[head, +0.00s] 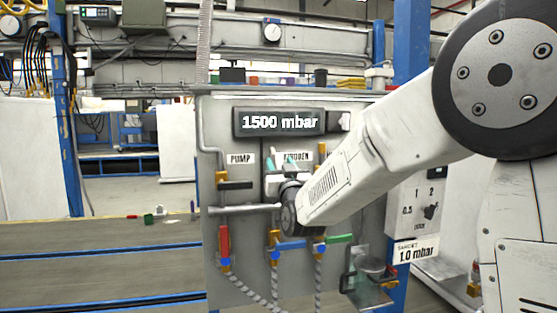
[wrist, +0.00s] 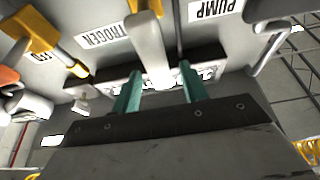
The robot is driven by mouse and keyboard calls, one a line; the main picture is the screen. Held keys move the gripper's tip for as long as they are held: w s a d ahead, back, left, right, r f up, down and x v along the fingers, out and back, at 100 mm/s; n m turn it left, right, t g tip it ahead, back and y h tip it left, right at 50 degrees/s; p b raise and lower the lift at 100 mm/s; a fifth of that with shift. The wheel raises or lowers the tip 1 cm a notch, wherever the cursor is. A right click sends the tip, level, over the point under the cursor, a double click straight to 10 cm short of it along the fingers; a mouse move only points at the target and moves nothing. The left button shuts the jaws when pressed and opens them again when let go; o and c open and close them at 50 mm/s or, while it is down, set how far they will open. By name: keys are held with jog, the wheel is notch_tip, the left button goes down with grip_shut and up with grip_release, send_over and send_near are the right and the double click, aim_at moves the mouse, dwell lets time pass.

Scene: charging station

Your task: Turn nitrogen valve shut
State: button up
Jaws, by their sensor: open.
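The nitrogen valve is mostly hidden behind my gripper and forearm in the head view. In the wrist view, which shows the panel upside down, a yellow valve body (wrist: 147,6) is at the top beside the label ending in "TROGEN" (wrist: 103,48). A pale lever-like bar (wrist: 151,48) runs from it down between my fingers. My gripper (wrist: 158,88) is open, with one teal finger on each side of the bar; I cannot tell whether they touch it. In the head view my gripper (head: 282,166) is at the panel, right of the PUMP label (head: 240,159).
The grey panel (head: 213,130) has a display (head: 279,122) reading 1500 mbar. A black-handled valve (head: 236,185) is below PUMP. Red (head: 225,242), blue (head: 291,245) and green (head: 339,239) handles are lower down. A pipe (head: 243,209) crosses below my gripper.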

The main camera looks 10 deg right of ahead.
aim_at(280, 164)
jog(key=shift+x, duration=1.75)
jog(key=shift+c, duration=0.3)
grip_shut()
